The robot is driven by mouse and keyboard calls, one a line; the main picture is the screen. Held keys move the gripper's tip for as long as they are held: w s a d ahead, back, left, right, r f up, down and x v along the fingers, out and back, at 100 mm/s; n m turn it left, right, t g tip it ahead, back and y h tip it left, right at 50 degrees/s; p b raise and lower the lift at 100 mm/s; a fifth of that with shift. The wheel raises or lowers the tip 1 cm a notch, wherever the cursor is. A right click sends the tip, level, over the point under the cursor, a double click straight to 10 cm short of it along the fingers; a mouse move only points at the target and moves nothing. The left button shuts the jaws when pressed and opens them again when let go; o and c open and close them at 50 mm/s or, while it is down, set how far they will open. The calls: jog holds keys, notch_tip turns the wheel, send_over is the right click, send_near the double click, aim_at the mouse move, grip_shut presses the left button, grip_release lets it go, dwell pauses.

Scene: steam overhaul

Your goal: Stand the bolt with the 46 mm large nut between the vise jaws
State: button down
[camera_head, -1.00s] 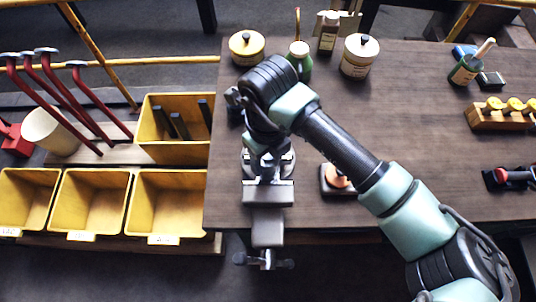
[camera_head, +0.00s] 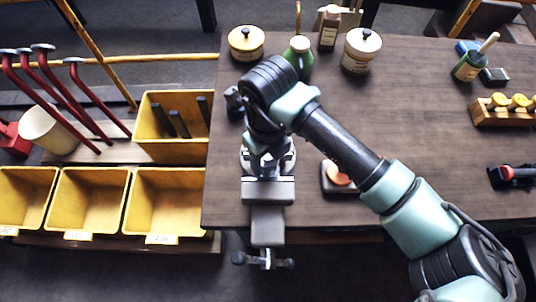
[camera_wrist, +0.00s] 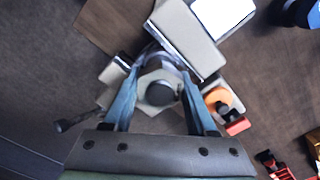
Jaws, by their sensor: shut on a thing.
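The bolt with the large nut shows in the wrist view as a pale grey hexagonal piece (camera_wrist: 152,107) with a dark round end. My gripper (camera_wrist: 160,72) is shut on it, one blue finger on each side. The vise (camera_head: 267,190) is at the left front edge of the bench, its screw and handle hanging over the edge. My gripper is over the back part of the vise in the head view, where my arm hides the bolt. A pale vise block (camera_wrist: 187,35) lies just beyond the fingertips. Whether the bolt is between the jaws or touching them, I cannot tell.
A small dark base with an orange top (camera_head: 338,178) stands right of the vise. Jars (camera_head: 361,52) and a green bottle (camera_head: 299,57) stand behind my arm. Yellow bins (camera_head: 90,198) are left of the bench. The bench's middle right is clear.

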jog(key=shift+f, duration=0.3)
jog(key=shift+c, duration=0.7)
grip_release()
jog(key=shift+f+b, duration=0.1)
jog(key=shift+b, duration=0.2)
jog(key=shift+s, duration=0.1)
jog(key=shift+r+p, duration=2.45)
jog(key=shift+r, duration=1.65)
